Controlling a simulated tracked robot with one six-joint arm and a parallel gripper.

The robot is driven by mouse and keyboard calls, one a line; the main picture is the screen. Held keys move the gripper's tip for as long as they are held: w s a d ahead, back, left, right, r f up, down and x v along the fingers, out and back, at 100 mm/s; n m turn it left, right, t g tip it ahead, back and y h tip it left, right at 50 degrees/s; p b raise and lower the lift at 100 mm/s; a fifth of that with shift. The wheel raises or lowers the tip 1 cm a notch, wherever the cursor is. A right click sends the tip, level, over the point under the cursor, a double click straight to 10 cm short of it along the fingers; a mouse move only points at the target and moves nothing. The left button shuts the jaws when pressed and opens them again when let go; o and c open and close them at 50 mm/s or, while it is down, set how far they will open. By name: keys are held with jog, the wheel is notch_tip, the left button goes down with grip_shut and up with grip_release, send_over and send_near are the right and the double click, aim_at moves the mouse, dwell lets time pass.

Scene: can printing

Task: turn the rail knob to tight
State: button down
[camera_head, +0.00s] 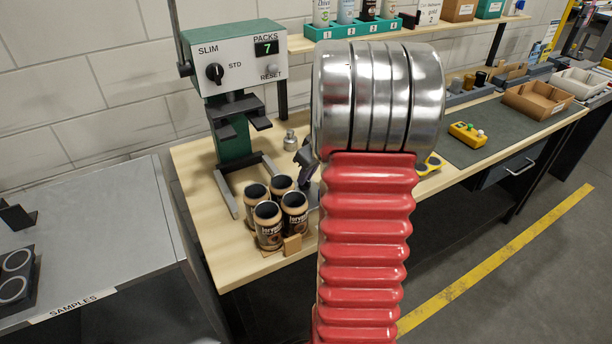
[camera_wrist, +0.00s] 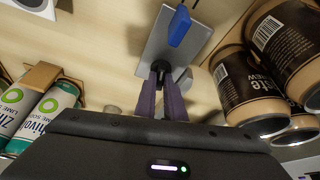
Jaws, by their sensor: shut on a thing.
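The small dark rail knob (camera_wrist: 160,69) is in the middle of the wrist view, at the lower edge of a grey metal plate (camera_wrist: 162,42). A blue piece (camera_wrist: 180,26) sits on this plate. My gripper (camera_wrist: 160,84) has its two purple-grey fingers closed around the knob. In the head view my gripper (camera_head: 305,160) is partly seen above the bench. The knob and rail are hidden there behind my arm. I cannot read any tight or loose mark on the knob.
Several brown cans (camera_head: 268,225) stand on the wooden bench left of my gripper; brown cans (camera_wrist: 244,90) are close on the right in the wrist view. Green-white cans (camera_wrist: 48,112) lie left. A press (camera_head: 232,90) stands behind, its display reading 7.

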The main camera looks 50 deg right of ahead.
jog(key=shift+m, duration=0.4)
jog(key=shift+a+m+g+h, duration=0.15)
jog(key=shift+m+h, duration=0.4)
jog(key=shift+m, duration=0.6)
jog(key=shift+d+m+g+h, duration=0.15)
jog(key=shift+m+h, duration=0.4)
jog(key=shift+m, duration=0.6)
jog(key=shift+w+a+m+g+h, duration=0.1)
jog(key=shift+m+g+h, duration=0.2)
jog(key=shift+m, duration=0.85)
jog(key=shift+w+a+m+g+h, duration=0.15)
jog(key=shift+m+h, duration=0.25)
jog(key=shift+m, duration=0.75)
jog(key=m+g, duration=0.1)
jog(key=m, duration=0.2)
jog(key=m+g, duration=0.1)
jog(key=m, duration=0.2)
jog(key=shift+w+h, duration=0.1)
jog(key=shift+h, duration=0.3)
jog(key=shift+w+m+g, duration=0.1)
jog(key=shift+m+g, duration=0.45)
jog(key=shift+m, duration=0.75)
jog(key=shift+w+m+g, duration=0.1)
jog(key=shift+m+g, duration=0.4)
jog(key=shift+m, duration=0.8)
jog(key=c, duration=1.8)
grip_release()
jog(key=shift+c, duration=0.2)
